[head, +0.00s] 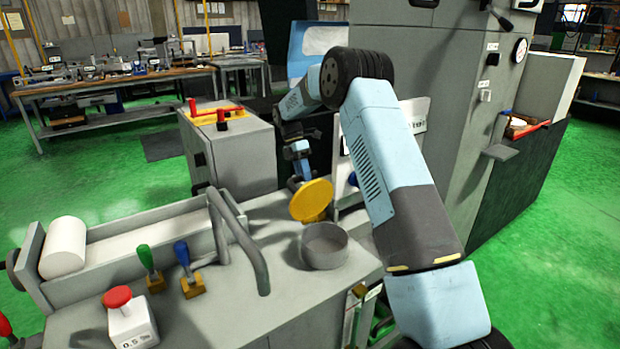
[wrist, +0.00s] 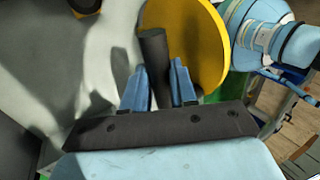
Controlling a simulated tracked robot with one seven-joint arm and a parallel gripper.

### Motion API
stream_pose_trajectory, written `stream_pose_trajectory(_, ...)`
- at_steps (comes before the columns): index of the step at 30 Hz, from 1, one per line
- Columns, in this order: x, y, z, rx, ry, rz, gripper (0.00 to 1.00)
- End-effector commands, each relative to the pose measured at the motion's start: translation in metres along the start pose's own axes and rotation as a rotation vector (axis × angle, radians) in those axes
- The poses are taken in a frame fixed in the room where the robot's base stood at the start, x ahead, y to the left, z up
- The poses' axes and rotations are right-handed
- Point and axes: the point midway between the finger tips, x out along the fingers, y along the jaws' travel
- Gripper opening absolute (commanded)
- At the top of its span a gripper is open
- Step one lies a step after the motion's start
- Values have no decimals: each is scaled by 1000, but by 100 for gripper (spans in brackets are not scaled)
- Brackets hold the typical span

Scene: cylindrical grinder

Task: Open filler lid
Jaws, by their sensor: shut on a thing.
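The yellow round filler lid (head: 311,200) stands tilted up at the back left of the short grey filler neck (head: 324,250), whose top is uncovered. In the wrist view the lid (wrist: 205,45) shows beside a dark grey handle (wrist: 155,65) between my two blue fingers. My gripper (wrist: 158,88) is shut on this handle. In the head view my gripper (head: 297,182) is small, just behind and above the lid's left edge. The handle is hidden there, and the exact finger contact cannot be made out.
A bent grey rail (head: 240,240) stands left of the filler neck. Green (head: 148,262) and blue (head: 184,262) levers and a red-topped stop button box (head: 128,312) are at the front left. A grey cabinet (head: 235,155) stands behind; a tall grey machine (head: 430,60) rises right.

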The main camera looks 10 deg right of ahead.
Motion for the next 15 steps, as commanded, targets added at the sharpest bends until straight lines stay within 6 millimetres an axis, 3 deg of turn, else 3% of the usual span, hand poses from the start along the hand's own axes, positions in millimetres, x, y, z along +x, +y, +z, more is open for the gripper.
stream_pose_trajectory(6, 2, 24, -2, -4, 5, -7, 0)
stream_pose_trajectory(15, 1, 38, -1, -2, 3, -7, 0)
